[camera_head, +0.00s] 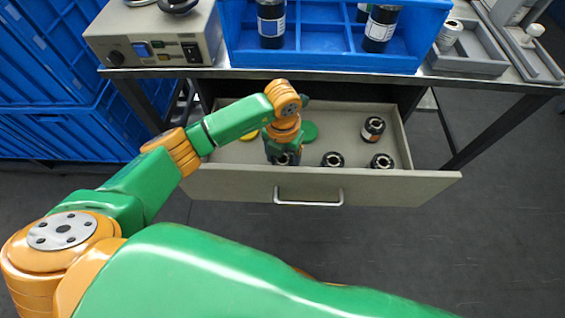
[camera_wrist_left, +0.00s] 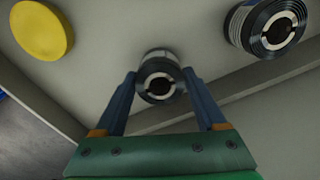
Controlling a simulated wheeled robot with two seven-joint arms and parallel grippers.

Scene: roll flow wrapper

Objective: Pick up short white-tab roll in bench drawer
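The drawer (camera_head: 235,181) is open below the bench. In it stand dark rolls with pale ring-shaped tops: one at the back right (camera_head: 372,129), one at the front middle (camera_head: 333,160) and one at the front right (camera_head: 382,161). My left gripper (camera_head: 285,155) reaches down into the drawer's left part. In the left wrist view my gripper (camera_wrist_left: 160,76) has its two fingers on either side of a short dark roll with a white ring (camera_wrist_left: 158,82). I cannot tell whether both fingers press on it. My right gripper is not in view.
A second roll (camera_wrist_left: 267,27) and a yellow disc (camera_wrist_left: 42,29) lie near the gripper. A green disc (camera_head: 309,131) is behind it. The drawer's front wall and handle (camera_head: 308,202) are close. The bench above carries a blue bin (camera_head: 320,63) and a grey control box (camera_head: 150,38).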

